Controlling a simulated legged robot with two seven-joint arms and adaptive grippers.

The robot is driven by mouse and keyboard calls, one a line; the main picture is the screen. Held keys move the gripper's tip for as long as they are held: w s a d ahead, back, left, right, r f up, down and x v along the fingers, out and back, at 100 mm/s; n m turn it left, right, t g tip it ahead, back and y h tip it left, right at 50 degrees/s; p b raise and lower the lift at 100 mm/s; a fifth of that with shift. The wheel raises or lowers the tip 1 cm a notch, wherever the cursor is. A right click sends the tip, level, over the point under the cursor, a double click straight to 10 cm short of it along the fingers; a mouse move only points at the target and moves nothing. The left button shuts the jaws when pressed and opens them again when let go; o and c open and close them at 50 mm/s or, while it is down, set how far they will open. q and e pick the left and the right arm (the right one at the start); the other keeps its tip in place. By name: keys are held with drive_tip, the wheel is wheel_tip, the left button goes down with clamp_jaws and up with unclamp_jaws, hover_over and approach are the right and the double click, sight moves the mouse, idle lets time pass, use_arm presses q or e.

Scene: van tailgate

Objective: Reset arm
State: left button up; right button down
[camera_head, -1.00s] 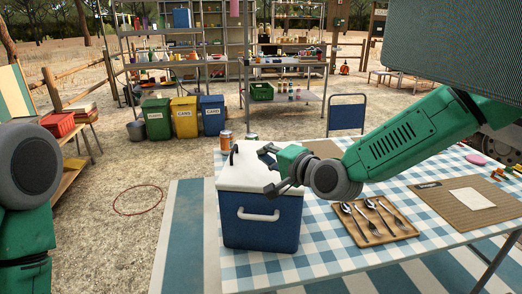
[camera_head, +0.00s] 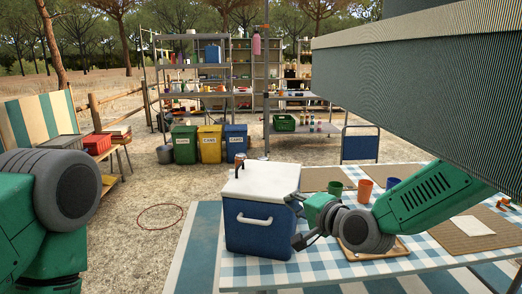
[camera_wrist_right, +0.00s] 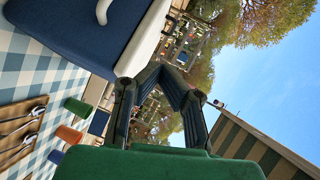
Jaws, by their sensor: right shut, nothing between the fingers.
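My right gripper (camera_head: 296,222) hangs just right of the blue cooler (camera_head: 258,232) with the white lid (camera_head: 262,181). Its fingers are shut and empty. In the right wrist view the fingers (camera_wrist_right: 161,70) come together at their tips, with the cooler (camera_wrist_right: 88,28) at the upper left. I cannot tell whether the gripper touches the cooler's side. My left arm (camera_head: 60,195) stands at the left edge of the head view; its gripper is out of view.
The checked table (camera_head: 330,276) holds green (camera_head: 335,188), orange (camera_head: 365,190) and blue (camera_head: 392,183) cups, placemats and a cutlery board (camera_head: 372,254), partly hidden by my arm. A grey overhang (camera_head: 420,85) fills the upper right. Bins and shelves stand behind.

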drive_tip(key=s+d+f+n+g+h, duration=0.2)
drive_tip(key=s+d+f+n+g, duration=0.15)
drive_tip(key=s+f, duration=0.8)
drive_tip(key=s+d+f+n+g+h, duration=0.2)
drive_tip(key=s+d+f+g, duration=0.2)
drive_tip(key=s+f, duration=0.8)
drive_tip(key=s+d+f+n+g+h, duration=0.2)
drive_tip(key=s+d+f, duration=0.2)
drive_tip(key=s+d, duration=0.3)
drive_tip(key=s+d+f+n+g+h, duration=0.2)
drive_tip(key=s+d, duration=0.4)
drive_tip(key=s, duration=0.5)
wheel_tip(320, 180, down, 3)
drive_tip(key=shift+s+d+r+g, duration=0.2)
drive_tip(key=shift+s+d+g, duration=0.15)
drive_tip(key=shift+g, duration=0.2)
drive_tip(key=shift+a, duration=0.3)
drive_tip(key=shift+d, duration=0.2)
